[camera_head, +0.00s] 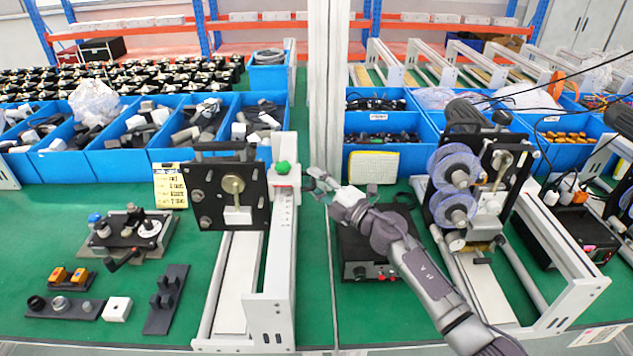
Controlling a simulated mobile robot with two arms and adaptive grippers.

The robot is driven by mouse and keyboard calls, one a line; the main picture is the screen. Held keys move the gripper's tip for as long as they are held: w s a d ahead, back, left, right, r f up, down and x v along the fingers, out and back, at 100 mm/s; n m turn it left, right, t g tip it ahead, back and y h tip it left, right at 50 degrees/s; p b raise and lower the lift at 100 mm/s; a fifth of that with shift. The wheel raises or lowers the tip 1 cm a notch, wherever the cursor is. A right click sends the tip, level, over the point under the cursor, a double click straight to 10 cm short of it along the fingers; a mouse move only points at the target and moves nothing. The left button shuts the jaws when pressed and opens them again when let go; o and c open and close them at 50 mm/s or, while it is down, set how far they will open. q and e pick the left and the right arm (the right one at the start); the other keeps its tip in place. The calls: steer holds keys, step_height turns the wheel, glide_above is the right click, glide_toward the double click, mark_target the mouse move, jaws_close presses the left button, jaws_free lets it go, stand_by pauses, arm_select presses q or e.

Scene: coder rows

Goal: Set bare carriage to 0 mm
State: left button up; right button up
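The bare carriage (229,196) is a black upright plate with a brass disc and no spools, on the left-hand rail stand (238,280). A white upright with scale marks (284,212) stands at its right side, topped by a green knob (283,168). The scale's numbers are too small to read. My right gripper (319,183) is just right of the knob and scale, apart from them. Its fingers look spread and hold nothing I can see. My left gripper is not in view.
A second carriage with blue spools (453,180) stands on the right-hand rail. A black control box (368,250) lies under my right arm. Blue bins (185,148) line the back. A fixture (128,235) and small blocks (117,309) sit at left. A pale vertical post (327,80) rises behind the gripper.

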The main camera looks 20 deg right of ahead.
jaws_close()
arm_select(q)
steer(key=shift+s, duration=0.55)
arm_select(e)
steer(key=shift+s, duration=0.1)
